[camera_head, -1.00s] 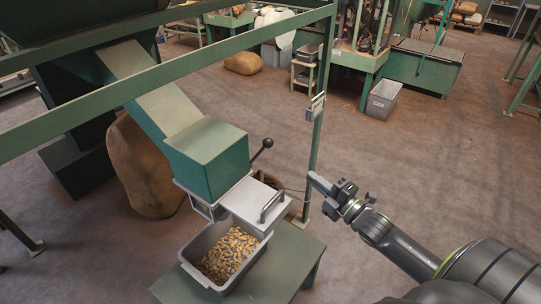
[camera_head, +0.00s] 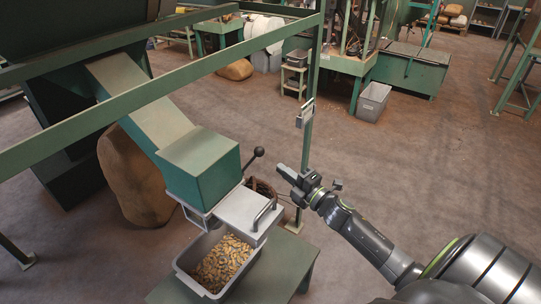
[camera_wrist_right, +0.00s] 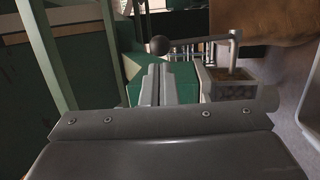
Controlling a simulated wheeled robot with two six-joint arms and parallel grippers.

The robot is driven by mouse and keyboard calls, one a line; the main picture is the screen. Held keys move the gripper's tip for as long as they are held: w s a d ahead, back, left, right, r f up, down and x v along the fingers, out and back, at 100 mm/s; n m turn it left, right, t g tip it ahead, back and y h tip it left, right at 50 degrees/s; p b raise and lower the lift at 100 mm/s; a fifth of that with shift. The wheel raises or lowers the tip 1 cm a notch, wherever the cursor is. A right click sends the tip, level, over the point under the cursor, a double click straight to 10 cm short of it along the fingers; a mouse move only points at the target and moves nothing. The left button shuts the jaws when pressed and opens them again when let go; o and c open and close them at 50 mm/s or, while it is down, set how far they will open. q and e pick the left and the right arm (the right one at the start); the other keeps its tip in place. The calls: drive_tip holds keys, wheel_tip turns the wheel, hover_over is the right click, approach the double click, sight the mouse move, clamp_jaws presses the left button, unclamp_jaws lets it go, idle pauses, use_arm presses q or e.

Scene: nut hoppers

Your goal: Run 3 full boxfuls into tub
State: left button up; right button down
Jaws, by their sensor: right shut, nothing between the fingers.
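A grey tub (camera_head: 184,277) holding nuts (camera_head: 222,262) stands on a green table under the chute's end. Above it is a green box (camera_head: 200,165) at the foot of the sloping chute (camera_head: 138,98). A light metal box with a bar handle (camera_head: 265,214) juts from its front, over the tub's right edge. A lever with a dark ball knob (camera_head: 259,152) rises beside it; the knob also shows in the right wrist view (camera_wrist_right: 160,45). My right gripper (camera_head: 281,169) is shut and empty, right of the knob and apart from it. My left gripper is out of view.
A green rail frame (camera_head: 175,78) crosses above the chute, with an upright post (camera_head: 313,120) behind my right gripper. A small counter-like device (camera_head: 305,113) hangs on the post. A brown sack (camera_head: 135,178) leans beside the chute.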

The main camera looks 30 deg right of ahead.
sight(256, 149)
drive_tip(key=p+x, duration=0.1)
drive_tip(key=x, duration=0.3)
drive_tip(key=shift+r, duration=0.15)
drive_tip(key=shift+p+x, duration=0.45)
drive_tip(key=shift+x, duration=0.45)
drive_tip(key=shift+w+a, duration=0.1)
drive_tip(key=w+r+p, duration=0.1)
drive_tip(key=w+a+r+p, duration=0.1)
drive_tip(key=w, duration=0.1)
drive_tip(key=w+a+r+p, duration=0.1)
drive_tip(key=shift+w+r, duration=0.25)
drive_tip(key=shift+w, duration=0.05)
drive_tip(key=shift+r, duration=0.3)
drive_tip(key=shift+d, duration=0.1)
